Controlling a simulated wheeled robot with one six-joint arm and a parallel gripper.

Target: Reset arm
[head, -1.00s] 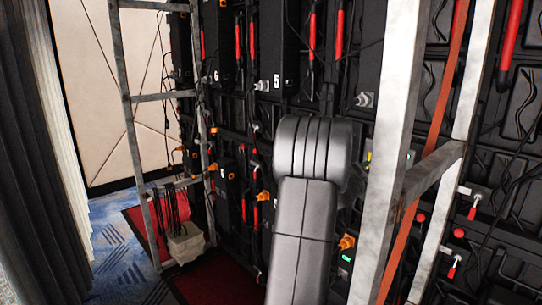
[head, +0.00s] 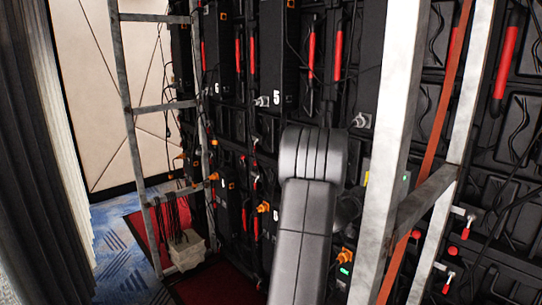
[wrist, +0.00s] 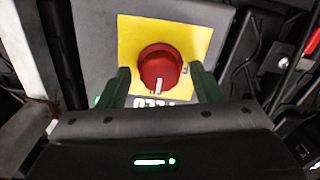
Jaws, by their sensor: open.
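My gripper (wrist: 160,90) shows in the wrist view with its two dark green fingers apart and nothing held between them. A red rotary knob (wrist: 160,68) with a pale pointer mark sits on a yellow plate (wrist: 194,42) on a grey box, seen beyond and between the fingertips. I cannot tell from this view whether the fingers touch the knob's plate. In the head view my grey arm (head: 303,235) rises in the middle and hides what lies behind it; the gripper itself does not show there.
A metal frame post (head: 398,120) stands close right of my arm, joined by a crossbar (head: 425,200). A ladder-like frame (head: 130,125) and a grey cable box (head: 187,250) stand at left. Black wall panels with cables fill the back. Blue carpet (head: 122,255) is open at lower left.

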